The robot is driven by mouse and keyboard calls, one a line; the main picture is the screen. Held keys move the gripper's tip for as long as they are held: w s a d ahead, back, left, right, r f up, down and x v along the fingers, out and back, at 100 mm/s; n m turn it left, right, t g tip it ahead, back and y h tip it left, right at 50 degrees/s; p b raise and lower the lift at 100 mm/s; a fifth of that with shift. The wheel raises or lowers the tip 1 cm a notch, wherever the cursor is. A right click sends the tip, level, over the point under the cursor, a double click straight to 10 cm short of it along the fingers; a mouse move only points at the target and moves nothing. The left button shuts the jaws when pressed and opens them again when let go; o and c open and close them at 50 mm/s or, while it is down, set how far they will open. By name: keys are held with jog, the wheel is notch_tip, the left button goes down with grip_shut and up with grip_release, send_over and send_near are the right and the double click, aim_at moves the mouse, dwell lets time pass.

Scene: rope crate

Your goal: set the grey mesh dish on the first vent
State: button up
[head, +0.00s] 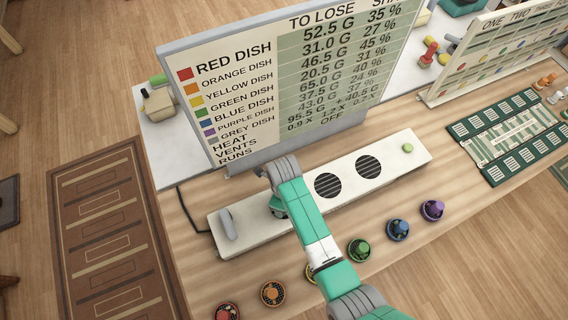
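A long white vent box (215,225) lies across the bench. Two round dark slotted vents show on it, one near its middle (328,185) and one farther right (368,167). My gripper (277,209) is low over that left part of the box, mostly hidden behind my arm. Its fingers do not show clearly. I cannot make out the grey mesh dish; whether it is in my gripper is hidden.
In front of the box stand red (227,312), orange (272,293), yellow (311,272), green (358,249), blue (397,229) and purple (432,210) dishes. The box has a grey handle (228,223) and a green button (408,148). A large printed board (290,80) rises behind.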

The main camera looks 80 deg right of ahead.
jog(key=shift+f+b, duration=0.35)
jog(key=shift+f, duration=0.15)
dwell(0.4)
jog(key=o, duration=1.3)
jog(key=shift+c, duration=0.2)
notch_tip(320, 180, up, 8)
jog(key=shift+f, duration=0.1)
